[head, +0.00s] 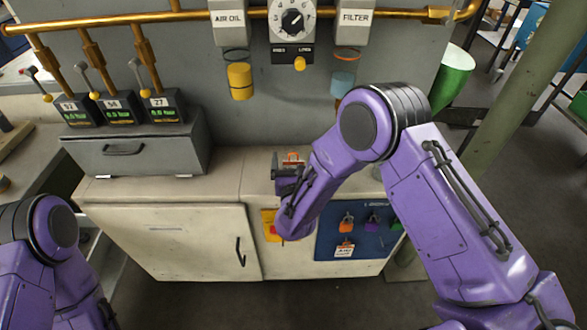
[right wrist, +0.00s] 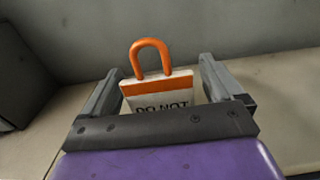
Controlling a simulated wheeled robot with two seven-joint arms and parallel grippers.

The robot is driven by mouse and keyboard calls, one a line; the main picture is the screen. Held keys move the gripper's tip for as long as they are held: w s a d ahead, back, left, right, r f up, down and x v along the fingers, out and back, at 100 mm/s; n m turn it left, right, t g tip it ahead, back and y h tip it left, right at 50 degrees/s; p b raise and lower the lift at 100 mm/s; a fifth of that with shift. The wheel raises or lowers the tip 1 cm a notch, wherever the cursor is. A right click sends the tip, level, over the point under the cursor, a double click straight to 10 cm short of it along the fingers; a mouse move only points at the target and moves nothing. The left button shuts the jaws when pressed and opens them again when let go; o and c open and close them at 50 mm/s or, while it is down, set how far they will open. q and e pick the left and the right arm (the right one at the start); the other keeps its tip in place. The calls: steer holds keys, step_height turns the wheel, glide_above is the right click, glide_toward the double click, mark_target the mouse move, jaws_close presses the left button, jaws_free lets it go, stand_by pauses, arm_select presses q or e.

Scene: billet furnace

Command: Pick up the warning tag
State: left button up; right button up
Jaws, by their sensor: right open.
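The warning tag (right wrist: 162,94) is a white plate with an orange band, the words "DO NOT" and an orange loop on top. In the right wrist view it stands between the two fingers of my right gripper (right wrist: 158,82), with gaps at its sides. Its lower part is hidden behind the gripper body. In the head view only a little of the tag (head: 292,158) shows on the cabinet top, past my right gripper (head: 287,172). My right gripper is open. My left arm shows at the lower left, but its gripper is out of view.
A blue board (head: 326,242) with padlocks and another tag (head: 344,251) is on the cabinet front. A grey drawer box (head: 135,153) with several gauges stands at the left. Pipes and a dial box (head: 292,22) are on the wall behind. The cabinet top between is clear.

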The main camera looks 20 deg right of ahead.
steer(key=c, duration=1)
steer(key=shift+r, duration=0.1)
